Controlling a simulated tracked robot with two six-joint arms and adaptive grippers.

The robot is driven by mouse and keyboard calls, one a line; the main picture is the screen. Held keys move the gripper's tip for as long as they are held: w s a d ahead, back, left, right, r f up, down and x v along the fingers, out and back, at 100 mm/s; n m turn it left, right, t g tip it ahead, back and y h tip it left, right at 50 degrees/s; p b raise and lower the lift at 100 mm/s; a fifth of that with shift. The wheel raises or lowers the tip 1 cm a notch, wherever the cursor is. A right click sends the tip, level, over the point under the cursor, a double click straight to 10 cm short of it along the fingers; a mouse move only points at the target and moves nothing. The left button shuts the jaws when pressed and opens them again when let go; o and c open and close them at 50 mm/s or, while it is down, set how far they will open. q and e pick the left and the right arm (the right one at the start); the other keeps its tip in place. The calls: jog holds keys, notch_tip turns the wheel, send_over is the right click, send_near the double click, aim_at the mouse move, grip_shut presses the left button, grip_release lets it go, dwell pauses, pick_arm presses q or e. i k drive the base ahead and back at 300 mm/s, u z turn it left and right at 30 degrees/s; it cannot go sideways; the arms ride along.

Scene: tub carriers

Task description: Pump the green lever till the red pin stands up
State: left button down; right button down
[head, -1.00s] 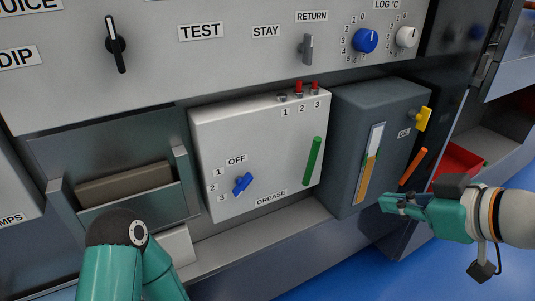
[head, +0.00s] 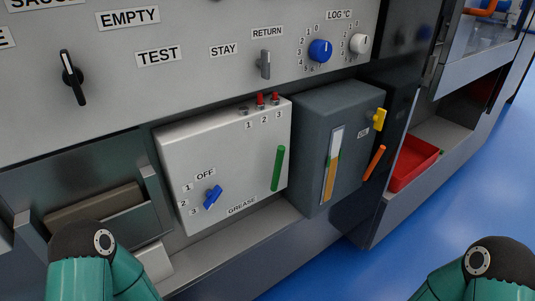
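The green lever (head: 278,168) stands nearly upright, leaning slightly right, on the right side of the white GREASE box (head: 230,150). Above the number 1 is a grey fitting (head: 243,110) with no red showing. The blue selector knob (head: 213,197) sits tilted among the marks OFF, 1, 2 and 3; its lower end lies near 3. Neither gripper is in view; only bent parts of my two arms show at the bottom corners.
A dark grey box (head: 350,125) with an amber sight gauge (head: 331,178), a yellow tap (head: 379,119) and an orange lever (head: 374,162) stands right of the GREASE box. A red bin (head: 413,165) is further right. Blue floor (head: 340,265) is open in front.

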aim_at(281, 149)
jog(key=z, duration=1.4)
jog(key=i, duration=0.1)
jog(key=u, duration=2.6)
jog(key=k, duration=1.05)
jog(key=z, duration=1.1)
jog(key=i, duration=1)
jog(key=u, duration=0.1)
